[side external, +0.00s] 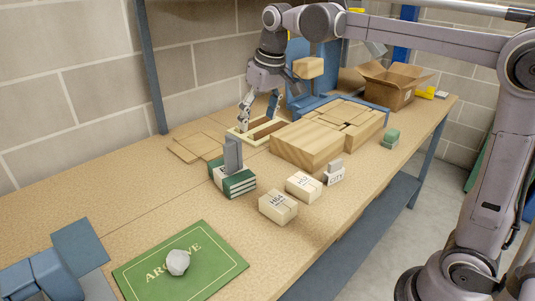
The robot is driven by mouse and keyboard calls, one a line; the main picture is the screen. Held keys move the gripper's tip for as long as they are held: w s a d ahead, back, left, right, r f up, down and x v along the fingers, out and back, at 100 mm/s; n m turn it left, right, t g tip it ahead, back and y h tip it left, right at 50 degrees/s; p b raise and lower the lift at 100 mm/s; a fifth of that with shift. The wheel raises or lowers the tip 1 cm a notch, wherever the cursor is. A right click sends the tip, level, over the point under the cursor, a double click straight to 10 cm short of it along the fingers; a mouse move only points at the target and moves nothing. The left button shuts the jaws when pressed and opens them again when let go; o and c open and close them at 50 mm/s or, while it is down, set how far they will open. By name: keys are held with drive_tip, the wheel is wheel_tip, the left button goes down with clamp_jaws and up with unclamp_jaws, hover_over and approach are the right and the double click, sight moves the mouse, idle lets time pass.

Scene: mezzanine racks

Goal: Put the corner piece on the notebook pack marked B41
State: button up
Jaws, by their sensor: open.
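A green-and-white notebook pack (238,184) lies on the bench, left of centre. A grey upright angled piece (233,154), which looks like the corner piece, stands on its top. No B41 mark is readable on the pack. My gripper (258,118) points down behind the pack, over or in a shallow wooden frame (236,132). Its fingers are spread and nothing shows between them. It is apart from the grey piece. Whether the fingertips touch the frame cannot be told.
Two cream packs, marked H64 (278,206) and apparently H52 (304,186), lie in front, beside a small lettered block (333,178). Wooden blocks (308,146) stand right of the frame. A green ARCHIVE mat (150,275) carries a grey faceted lump (177,262). An open carton (391,90) stands behind.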

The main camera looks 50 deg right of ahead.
drive_tip(key=s+f+t, duration=0.2)
drive_tip(key=s+f, duration=0.4)
drive_tip(key=s, duration=0.3)
drive_tip(key=s+d+f+t, duration=0.1)
drive_tip(key=s+f+t, duration=0.1)
drive_tip(key=s+f, duration=0.4)
drive_tip(key=s, duration=0.3)
drive_tip(key=shift+s+f, duration=0.25)
